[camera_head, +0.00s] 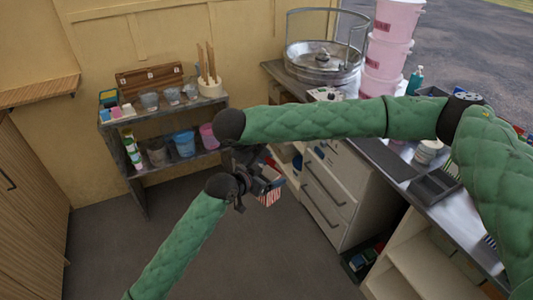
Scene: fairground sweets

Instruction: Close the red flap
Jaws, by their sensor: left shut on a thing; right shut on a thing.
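A small red-and-white striped box (269,198) is held in mid-air in the middle of the view. A small red piece, seemingly its red flap (271,164), shows at its top, partly covered by dark fingers. My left gripper (256,190) comes from below left and is shut on the box at its left side. My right gripper (257,165) reaches in from the right, just above the left one, and is shut at the box's top, seemingly on the red flap. The two grippers overlap here, so the flap's angle and the exact contacts are hidden.
A grey shelf (165,110) with cups, tubs and sticks stands against the yellow wall. At right, a counter (383,157) over white drawers (327,190) carries a round metal machine (322,65) and stacked pink buckets (388,40). The floor below the grippers is clear.

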